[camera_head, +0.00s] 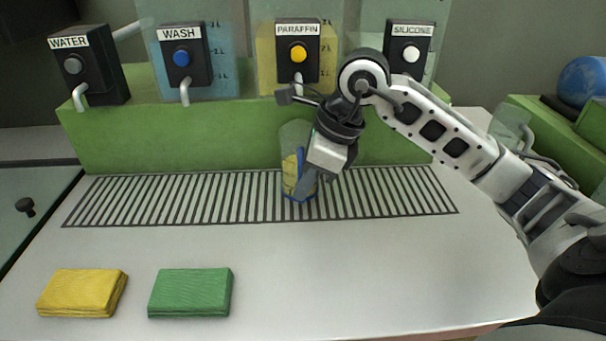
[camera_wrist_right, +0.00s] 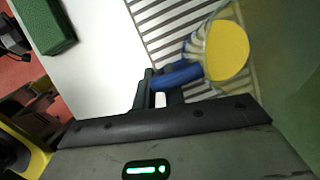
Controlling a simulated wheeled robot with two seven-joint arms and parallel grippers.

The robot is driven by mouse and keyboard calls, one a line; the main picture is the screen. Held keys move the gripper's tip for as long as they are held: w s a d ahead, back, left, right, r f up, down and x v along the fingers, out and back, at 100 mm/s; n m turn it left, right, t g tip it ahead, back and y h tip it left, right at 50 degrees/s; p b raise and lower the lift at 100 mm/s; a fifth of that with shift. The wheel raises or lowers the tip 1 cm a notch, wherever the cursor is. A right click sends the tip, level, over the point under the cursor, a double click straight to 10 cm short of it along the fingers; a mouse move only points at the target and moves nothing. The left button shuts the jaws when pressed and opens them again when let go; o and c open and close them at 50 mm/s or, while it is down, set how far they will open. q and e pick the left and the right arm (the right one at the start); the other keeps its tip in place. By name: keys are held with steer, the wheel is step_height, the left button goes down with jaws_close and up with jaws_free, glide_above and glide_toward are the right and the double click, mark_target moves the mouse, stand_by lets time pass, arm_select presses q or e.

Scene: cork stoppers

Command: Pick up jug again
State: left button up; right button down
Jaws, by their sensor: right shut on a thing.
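The jug (camera_head: 291,170) is a clear vessel with a blue handle and yellow contents, standing upright on the slatted grate below the PARAFFIN tap. My right gripper (camera_head: 306,188) is at the jug's right side, shut on its handle. In the right wrist view the jug (camera_wrist_right: 226,50) shows from above with a yellow surface inside, and its blue handle (camera_wrist_right: 178,76) lies between the fingers of the gripper (camera_wrist_right: 160,92). My left gripper is not in view.
The taps WATER (camera_head: 88,65), WASH (camera_head: 181,55), PARAFFIN (camera_head: 298,50) and SILICONE (camera_head: 408,47) stand behind the grate (camera_head: 150,200). A yellow cloth (camera_head: 82,292) and a green cloth (camera_head: 190,292) lie at the front left. The counter's front right is clear.

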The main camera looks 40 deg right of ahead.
steer(key=shift+r, duration=0.2)
